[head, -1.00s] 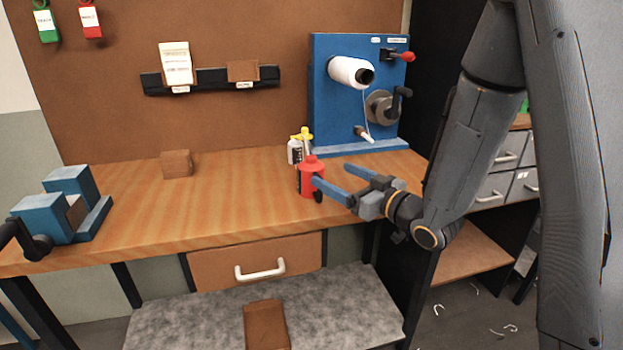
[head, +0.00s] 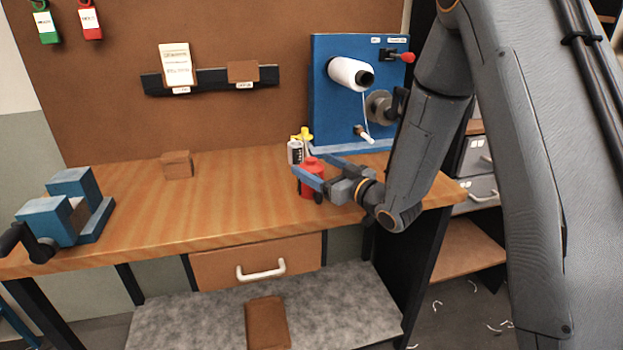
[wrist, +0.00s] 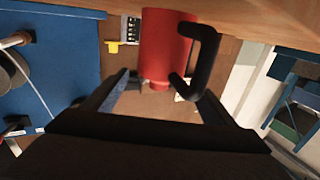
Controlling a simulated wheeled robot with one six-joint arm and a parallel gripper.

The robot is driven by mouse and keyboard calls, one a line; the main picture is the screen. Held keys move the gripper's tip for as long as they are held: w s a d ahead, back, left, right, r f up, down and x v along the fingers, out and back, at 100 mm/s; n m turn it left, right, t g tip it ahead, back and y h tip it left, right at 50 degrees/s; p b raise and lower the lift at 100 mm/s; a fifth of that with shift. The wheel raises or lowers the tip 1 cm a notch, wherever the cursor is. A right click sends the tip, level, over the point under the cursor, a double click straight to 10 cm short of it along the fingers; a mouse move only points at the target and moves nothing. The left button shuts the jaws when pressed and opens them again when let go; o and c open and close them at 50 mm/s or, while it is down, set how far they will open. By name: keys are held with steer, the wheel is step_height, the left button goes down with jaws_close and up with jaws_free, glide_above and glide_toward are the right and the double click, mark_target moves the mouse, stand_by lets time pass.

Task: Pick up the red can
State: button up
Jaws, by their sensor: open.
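The red can (head: 310,181) stands upright on the wooden bench, with a narrower red top and a black handle. My gripper (head: 313,170) is open, its two blue fingers reaching left on either side of the can in the head view. The nearer finger covers part of the can. In the wrist view the can (wrist: 165,45) hangs upside down in the picture, ahead of the fingers, its black handle on the right. I cannot tell whether a finger touches it.
The blue spool board (head: 335,110) rises at the back right. A small wooden block (head: 177,165) and a blue vise (head: 70,205) are on the left. The bench middle (head: 230,190) is clear.

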mark_target(317, 166)
steer(key=c, duration=1.4)
steer(key=shift+c, duration=0.2)
step_height(317, 166, up, 10)
steer(key=b, duration=0.1)
